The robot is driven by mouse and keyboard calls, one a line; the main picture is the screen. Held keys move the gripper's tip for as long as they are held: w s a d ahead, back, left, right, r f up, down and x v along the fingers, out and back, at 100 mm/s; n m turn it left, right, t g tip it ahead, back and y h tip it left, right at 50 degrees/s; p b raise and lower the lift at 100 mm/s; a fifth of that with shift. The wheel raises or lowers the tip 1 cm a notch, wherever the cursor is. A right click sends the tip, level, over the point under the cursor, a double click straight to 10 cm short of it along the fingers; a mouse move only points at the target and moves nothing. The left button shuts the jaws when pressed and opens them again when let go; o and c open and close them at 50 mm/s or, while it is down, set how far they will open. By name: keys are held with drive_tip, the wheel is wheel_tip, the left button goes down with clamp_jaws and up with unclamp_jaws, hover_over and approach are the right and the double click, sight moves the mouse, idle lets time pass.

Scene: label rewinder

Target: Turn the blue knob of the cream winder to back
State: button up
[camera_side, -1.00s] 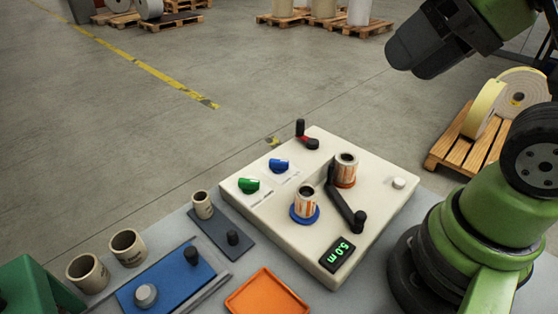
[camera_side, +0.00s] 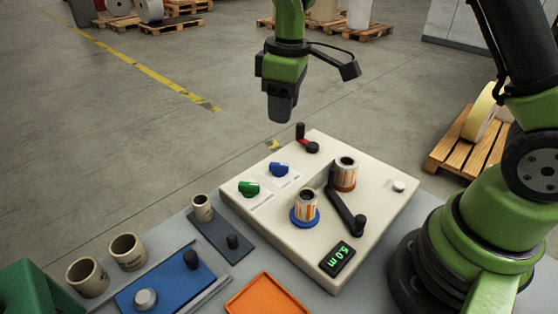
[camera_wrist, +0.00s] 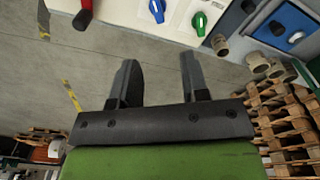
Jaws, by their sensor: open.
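The cream winder (camera_side: 275,235) sits on the grey table. Its blue knob (camera_side: 279,169) is on the upper left part of its top, just behind the green knob (camera_side: 248,188).
A red lever with black handle (camera_side: 303,138) stands at the winder's back corner, near my gripper. Two spindles with cores (camera_side: 306,205) and a black crank (camera_side: 345,205) rise from the winder. An orange tray (camera_side: 267,296) and a blue fixture (camera_side: 165,285) lie in front.

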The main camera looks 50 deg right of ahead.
drive_tip(key=n, duration=0.1)
approach(279, 164)
drive_tip(key=shift+g, duration=0.4)
drive_tip(key=f, duration=0.9)
drive_tip(key=shift+w+a+f, duration=0.1)
drive_tip(key=shift+w+f, duration=0.1)
drive_tip(key=shift+w, duration=0.15)
drive_tip(key=shift+c, duration=0.4)
clamp_jaws()
